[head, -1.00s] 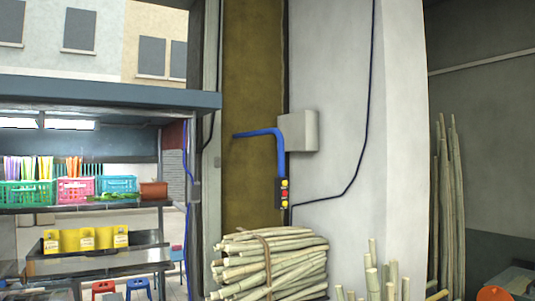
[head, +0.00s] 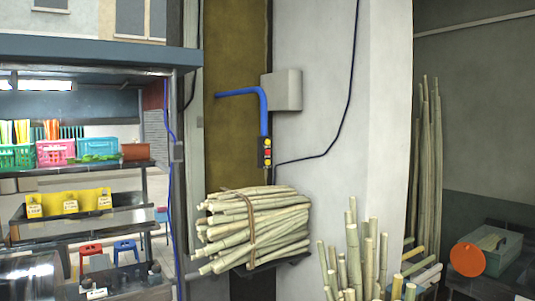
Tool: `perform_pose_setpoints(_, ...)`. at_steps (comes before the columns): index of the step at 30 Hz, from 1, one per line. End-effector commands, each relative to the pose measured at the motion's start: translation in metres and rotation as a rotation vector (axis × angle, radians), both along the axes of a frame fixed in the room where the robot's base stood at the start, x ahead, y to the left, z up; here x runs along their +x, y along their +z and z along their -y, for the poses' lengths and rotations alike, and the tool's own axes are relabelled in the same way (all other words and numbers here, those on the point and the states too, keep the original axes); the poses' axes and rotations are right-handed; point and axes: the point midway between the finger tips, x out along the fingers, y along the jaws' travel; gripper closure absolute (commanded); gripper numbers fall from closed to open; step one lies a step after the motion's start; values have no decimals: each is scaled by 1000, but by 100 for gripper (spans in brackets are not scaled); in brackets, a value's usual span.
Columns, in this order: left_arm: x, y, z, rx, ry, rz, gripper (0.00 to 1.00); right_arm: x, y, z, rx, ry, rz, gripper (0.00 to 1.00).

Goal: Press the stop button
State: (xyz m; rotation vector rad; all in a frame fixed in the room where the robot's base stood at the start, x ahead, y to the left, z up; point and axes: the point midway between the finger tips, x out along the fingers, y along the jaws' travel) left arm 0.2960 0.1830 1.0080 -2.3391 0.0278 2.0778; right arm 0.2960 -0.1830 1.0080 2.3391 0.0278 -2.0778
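A small dark control box (head: 265,152) with yellow and red round buttons hangs at the lower end of a blue conduit (head: 262,108) on the wall, near the middle of the head view. A red button (head: 267,153) sits between yellow ones; any label is too small to read. Neither of my grippers shows in the head view.
A tied bundle of sugarcane (head: 252,228) lies on a support below the control box. Upright canes (head: 358,262) stand to its right in front. A grey electrical box (head: 282,91) is on the wall. A stall counter (head: 95,222) stands at left, an orange disc (head: 467,260) at lower right.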

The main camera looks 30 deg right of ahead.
Motion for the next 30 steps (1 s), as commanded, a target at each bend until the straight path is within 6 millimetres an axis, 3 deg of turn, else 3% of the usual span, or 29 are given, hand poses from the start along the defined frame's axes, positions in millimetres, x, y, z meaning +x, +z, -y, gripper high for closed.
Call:
perform_pose_setpoints(1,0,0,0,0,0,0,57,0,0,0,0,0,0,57)
perform_pose_setpoints(2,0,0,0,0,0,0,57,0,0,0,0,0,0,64)
perform_pose_setpoints(5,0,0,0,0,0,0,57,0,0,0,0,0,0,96)
perform_pose_setpoints(6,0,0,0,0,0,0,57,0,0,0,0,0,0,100)
perform_pose_setpoints(30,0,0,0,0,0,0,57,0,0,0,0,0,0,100)
